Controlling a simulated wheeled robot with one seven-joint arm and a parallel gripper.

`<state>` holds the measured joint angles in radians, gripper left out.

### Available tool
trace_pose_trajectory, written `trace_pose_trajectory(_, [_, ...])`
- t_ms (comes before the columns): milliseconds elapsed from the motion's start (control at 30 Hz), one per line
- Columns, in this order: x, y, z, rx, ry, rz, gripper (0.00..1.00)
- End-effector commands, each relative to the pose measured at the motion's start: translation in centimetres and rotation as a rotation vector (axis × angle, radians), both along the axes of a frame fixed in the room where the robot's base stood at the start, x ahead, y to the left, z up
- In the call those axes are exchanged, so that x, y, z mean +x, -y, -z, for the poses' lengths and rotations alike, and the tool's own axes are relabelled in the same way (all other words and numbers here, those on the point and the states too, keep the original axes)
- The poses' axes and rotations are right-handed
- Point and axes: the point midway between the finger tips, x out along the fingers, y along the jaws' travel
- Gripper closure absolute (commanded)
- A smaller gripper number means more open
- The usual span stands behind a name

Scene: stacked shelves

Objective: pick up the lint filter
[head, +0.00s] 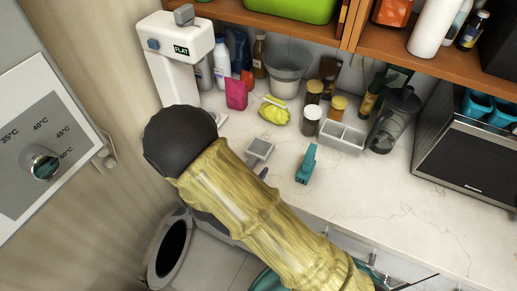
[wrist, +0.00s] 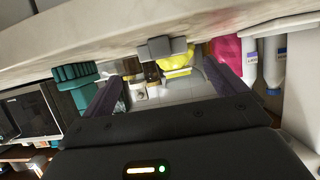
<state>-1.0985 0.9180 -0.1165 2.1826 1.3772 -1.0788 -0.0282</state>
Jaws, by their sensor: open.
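The lint filter (head: 259,149), a small grey piece with a pale mesh-like panel, lies on the white counter near its front edge. In the wrist view it appears as a grey block (wrist: 162,47) at the counter edge, ahead of the gap between my fingers. My gripper (wrist: 168,72) is open, with one dark purple finger on each side and nothing held. In the head view my arm hides most of the gripper; only a small purple tip shows just below the lint filter. I cannot tell whether the fingers touch it.
A teal brush-like object (head: 307,164) stands right of the filter. Behind are a yellow pouch (head: 274,110), a pink packet (head: 236,94), jars and a white divided tray (head: 341,137). A white FLAT-labelled device (head: 175,45) stands left. The counter's right front is clear.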

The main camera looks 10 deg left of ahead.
Motion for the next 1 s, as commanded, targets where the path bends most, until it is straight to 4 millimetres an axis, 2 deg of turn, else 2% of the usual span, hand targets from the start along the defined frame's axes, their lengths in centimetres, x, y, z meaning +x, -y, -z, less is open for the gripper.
trace_pose_trajectory(133, [1.3,0.4,0.5,-0.001,0.0,0.0,0.04])
trace_pose_trajectory(567, [1.9,0.6,0.7,0.0,0.0,0.001,0.04])
trace_pose_trajectory(900, [5.6,1.5,2.5,-0.002,0.001,0.001,0.04])
trace_pose_trajectory(1000, [6.0,1.6,2.8,0.001,0.001,0.0,0.04])
